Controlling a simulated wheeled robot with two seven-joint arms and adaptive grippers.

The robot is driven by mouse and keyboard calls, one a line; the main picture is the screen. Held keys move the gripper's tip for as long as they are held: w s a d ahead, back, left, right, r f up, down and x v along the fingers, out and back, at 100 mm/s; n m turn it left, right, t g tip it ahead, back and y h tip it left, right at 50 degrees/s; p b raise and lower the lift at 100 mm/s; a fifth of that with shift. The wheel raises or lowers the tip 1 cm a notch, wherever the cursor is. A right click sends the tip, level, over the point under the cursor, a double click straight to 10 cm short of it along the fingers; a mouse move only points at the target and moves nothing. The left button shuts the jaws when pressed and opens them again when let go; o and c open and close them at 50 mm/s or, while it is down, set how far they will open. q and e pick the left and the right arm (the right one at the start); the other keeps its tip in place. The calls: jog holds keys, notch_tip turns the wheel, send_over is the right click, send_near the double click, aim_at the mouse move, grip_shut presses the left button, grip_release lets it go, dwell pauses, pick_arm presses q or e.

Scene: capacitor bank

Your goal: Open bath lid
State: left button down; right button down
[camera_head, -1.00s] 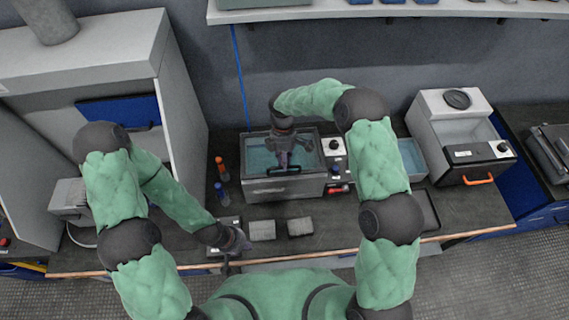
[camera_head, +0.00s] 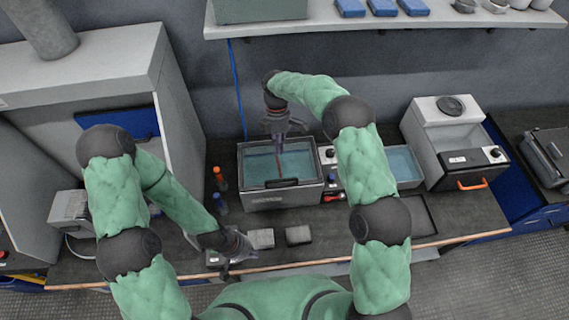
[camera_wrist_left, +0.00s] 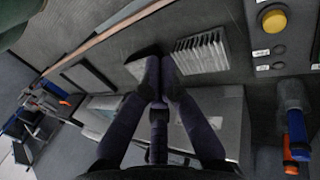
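The bath (camera_head: 258,197) is a grey metal box with blue-green water showing through its top, at the middle of the bench in the head view. A dark handle (camera_head: 283,184) lies along its front top edge. I cannot tell whether a clear lid covers the top. My right gripper (camera_head: 279,140) points down above the back part of the bath, apart from the handle; its fingers are too small to judge.
A second unit with an orange handle (camera_head: 472,184) stands right. A shelf (camera_head: 330,27) runs above.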

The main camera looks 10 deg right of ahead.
pick_arm(q)
jog(key=s+d+r+m+g+y, duration=0.2)
jog(key=s+d+r+m+y, duration=0.15)
jog(key=m, duration=1.15)
jog(key=w+d+r+m+t+y, duration=0.1)
jog(key=w+d+r+m+t, duration=0.45)
jog(key=w+r+m, duration=0.35)
jog(key=w+d+r+m+t, duration=0.5)
jog(key=w+m+t, duration=0.15)
jog(key=m, duration=0.45)
jog(key=shift+w+d+f, duration=0.1)
jog(key=shift+w+f, duration=0.6)
jog(key=shift+w, duration=1.2)
jog(key=shift+w+d+f, duration=0.1)
jog(key=shift+w+f, duration=0.65)
jog(key=shift+w, duration=1.1)
jog(key=shift+w+d+f, duration=0.1)
jog(key=shift+w+f, duration=0.6)
jog(key=shift+w, duration=1.2)
